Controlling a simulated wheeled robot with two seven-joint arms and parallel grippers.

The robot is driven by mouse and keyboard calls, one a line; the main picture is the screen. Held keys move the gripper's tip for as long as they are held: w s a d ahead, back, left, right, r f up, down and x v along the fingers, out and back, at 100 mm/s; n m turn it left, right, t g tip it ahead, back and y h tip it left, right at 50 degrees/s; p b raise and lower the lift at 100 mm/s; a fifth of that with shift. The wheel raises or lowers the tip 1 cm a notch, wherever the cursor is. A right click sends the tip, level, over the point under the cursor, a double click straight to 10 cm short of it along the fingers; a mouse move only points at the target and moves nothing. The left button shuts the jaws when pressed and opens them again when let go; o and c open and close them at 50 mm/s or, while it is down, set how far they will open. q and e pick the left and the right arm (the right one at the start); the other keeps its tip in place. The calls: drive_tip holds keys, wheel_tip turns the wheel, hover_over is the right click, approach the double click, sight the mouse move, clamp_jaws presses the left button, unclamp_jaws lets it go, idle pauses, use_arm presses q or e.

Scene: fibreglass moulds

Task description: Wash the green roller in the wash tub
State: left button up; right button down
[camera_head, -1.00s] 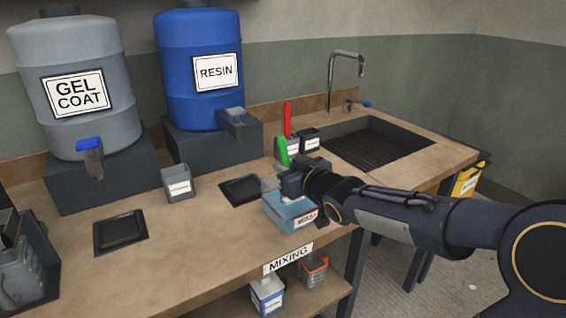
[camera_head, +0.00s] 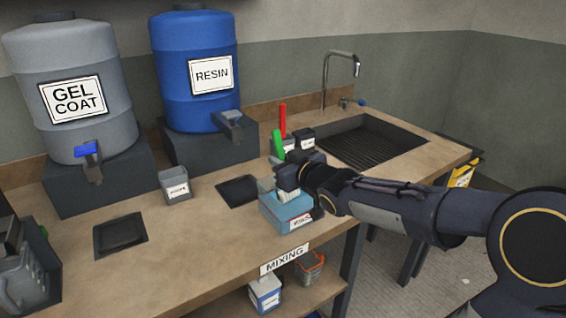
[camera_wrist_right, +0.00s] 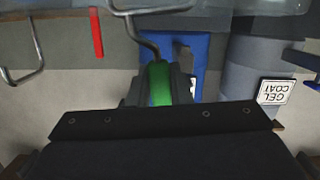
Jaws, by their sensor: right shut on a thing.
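The green roller's handle (camera_head: 278,145) points up at my right gripper (camera_head: 276,182). In the right wrist view, my right gripper (camera_wrist_right: 160,100) is shut on this green handle (camera_wrist_right: 160,82), and a bent metal wire (camera_wrist_right: 148,30) runs on from it. The roller's head is not clear in either view. The wash tub (camera_head: 287,212), a light blue box with a white label, stands at the bench's front edge, just under my right gripper. The gripper hides part of its opening, so I cannot tell whether the roller head is inside. My left gripper is out of view.
A red handle (camera_head: 282,120) stands upright just behind, by small dark cups (camera_head: 303,140). The sink (camera_head: 372,140) is at the right. Gel coat (camera_head: 73,98) and resin (camera_head: 196,72) drums stand at the back. A grey cup (camera_head: 175,186) and dark recess (camera_head: 120,234) are left.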

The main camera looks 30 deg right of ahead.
sight(277, 132)
drive_tip(key=shift+w+a+r+p, duration=0.2)
drive_tip(key=shift+r+p, duration=0.55)
drive_tip(key=shift+r, duration=0.4)
drive_tip(key=shift+w+a+r+p, duration=0.1)
drive_tip(key=shift+w+r+p, duration=0.1)
drive_tip(key=shift+r+p, duration=0.8)
drive_tip(key=shift+w+a+r+p, duration=0.15)
drive_tip(key=shift+r+p, duration=0.4)
drive_tip(key=shift+r, duration=0.8)
drive_tip(key=shift+r, duration=0.1)
wheel_tip(277, 132, up, 5)
drive_tip(key=p, duration=0.5)
